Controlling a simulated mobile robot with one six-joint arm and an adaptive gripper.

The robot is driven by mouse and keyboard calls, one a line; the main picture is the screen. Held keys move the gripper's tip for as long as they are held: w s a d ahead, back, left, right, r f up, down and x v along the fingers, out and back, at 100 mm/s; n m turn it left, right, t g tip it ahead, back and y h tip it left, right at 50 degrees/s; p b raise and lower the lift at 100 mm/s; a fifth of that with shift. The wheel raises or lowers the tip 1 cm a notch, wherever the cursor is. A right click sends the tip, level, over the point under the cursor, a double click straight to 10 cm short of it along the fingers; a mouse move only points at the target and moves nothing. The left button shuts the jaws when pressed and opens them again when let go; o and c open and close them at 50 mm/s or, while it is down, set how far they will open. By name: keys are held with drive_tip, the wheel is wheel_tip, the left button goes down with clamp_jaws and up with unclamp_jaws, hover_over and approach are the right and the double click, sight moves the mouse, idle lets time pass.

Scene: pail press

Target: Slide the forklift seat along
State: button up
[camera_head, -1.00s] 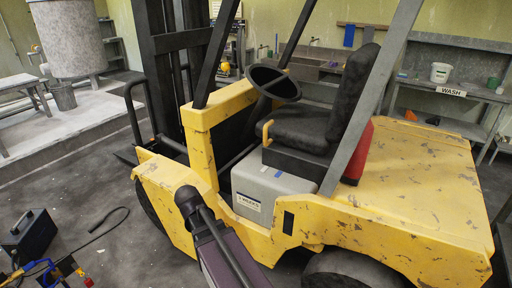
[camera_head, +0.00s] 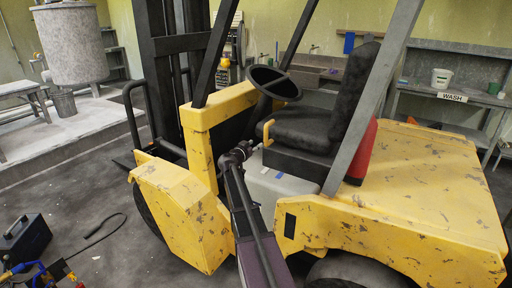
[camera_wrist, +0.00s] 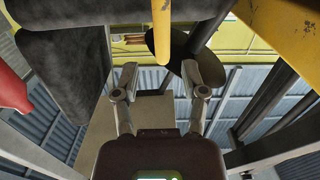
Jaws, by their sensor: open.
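The forklift seat has a black cushion (camera_head: 305,130) and a tall backrest (camera_head: 358,95). It sits on a pale box with a blue mark, inside the yellow forklift (camera_head: 410,180). A yellow bar (camera_head: 267,132) rises at the cushion's front edge. My gripper (camera_head: 244,148) is beside the seat's front, near this bar; its fingers are hard to make out there. In the wrist view my gripper (camera_wrist: 160,78) is open and empty. The yellow bar (camera_wrist: 162,30) shows beyond and between the fingertips, with dark seat padding (camera_wrist: 65,80) at the left.
The steering wheel (camera_head: 274,83) is just in front of the seat. A slanted grey post (camera_head: 370,105) and a red part (camera_head: 363,152) stand by the backrest. A black toolbox (camera_head: 25,240) lies on the floor at the left. A bench with a bucket (camera_head: 441,78) is behind.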

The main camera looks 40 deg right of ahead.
drive_tip(key=shift+w+d+r, duration=0.2)
drive_tip(key=shift+w+d, duration=0.05)
drive_tip(key=shift+d, duration=0.2)
drive_tip(key=shift+w+d, duration=0.1)
drive_tip(key=shift+d, duration=0.05)
